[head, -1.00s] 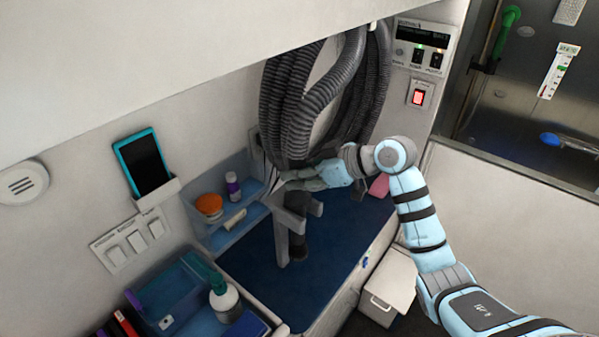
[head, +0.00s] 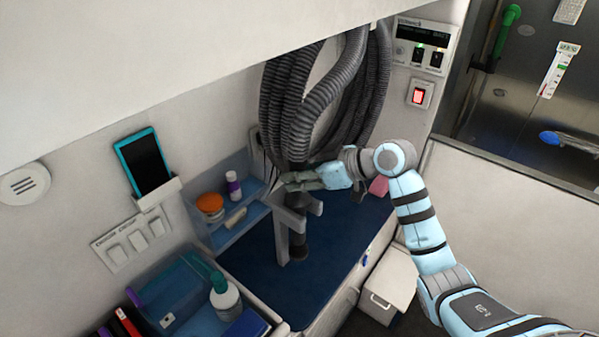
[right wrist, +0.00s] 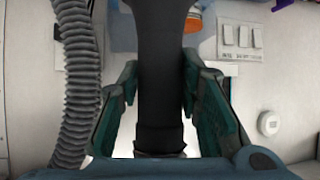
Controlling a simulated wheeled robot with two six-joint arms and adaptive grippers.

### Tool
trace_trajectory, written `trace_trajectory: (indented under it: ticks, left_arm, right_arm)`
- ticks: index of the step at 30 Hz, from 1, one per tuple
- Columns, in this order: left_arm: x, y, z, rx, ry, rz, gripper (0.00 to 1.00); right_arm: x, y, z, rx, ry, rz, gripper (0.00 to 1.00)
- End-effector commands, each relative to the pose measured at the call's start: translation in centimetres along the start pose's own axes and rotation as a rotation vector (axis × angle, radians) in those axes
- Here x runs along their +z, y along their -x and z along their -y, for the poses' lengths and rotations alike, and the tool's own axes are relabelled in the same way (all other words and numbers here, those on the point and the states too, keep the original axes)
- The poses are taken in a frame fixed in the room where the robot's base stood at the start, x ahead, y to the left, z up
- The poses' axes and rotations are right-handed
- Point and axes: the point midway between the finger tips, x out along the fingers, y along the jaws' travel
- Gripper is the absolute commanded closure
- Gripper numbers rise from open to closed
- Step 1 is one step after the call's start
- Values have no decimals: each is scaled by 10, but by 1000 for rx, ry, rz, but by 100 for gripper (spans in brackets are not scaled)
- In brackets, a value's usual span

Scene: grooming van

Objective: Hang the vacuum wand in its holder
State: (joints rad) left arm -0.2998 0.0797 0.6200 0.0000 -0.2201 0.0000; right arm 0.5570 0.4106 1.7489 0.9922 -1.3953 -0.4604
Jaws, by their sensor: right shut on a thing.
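The vacuum wand (head: 297,244) is a dark tube, roughly upright, at the grey holder (head: 290,219) on the blue counter. Its lower part shows between or behind the holder's prongs; I cannot tell if it is seated. My right gripper (head: 286,183) is shut on the wand just above the holder. In the right wrist view, the black wand (right wrist: 161,85) runs between the two green-padded fingers of the right gripper (right wrist: 160,95). The fingers hide part of the wand in the head view. My left gripper is not in view.
Looped grey hose (head: 325,95) hangs above the wand. A blue bin (head: 185,300) stands at front left. The blue counter (head: 335,235) is clear right of the holder.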

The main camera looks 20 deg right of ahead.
Motion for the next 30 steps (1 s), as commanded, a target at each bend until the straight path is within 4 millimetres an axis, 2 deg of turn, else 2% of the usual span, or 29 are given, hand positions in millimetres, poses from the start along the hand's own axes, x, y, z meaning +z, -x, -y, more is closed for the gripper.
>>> trace_trajectory:
  ticks: [10, 11, 15, 22, 27, 30]
  left_arm:
    - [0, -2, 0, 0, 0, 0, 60]
    - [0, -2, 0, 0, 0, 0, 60]
    - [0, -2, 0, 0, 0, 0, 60]
    - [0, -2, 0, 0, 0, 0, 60]
    - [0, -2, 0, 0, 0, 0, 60]
    - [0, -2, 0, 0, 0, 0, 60]
  right_arm:
    - [4, -3, 0, 0, 1, -2, 100]
    - [4, -3, 0, 0, 1, -2, 67]
    - [4, -3, 0, 0, 1, -2, 45]
    - [5, -3, 0, 0, 1, -1, 45]
    - [5, -3, 0, 0, 0, 1, 18]
    - [5, -3, 0, 0, 0, 0, 18]
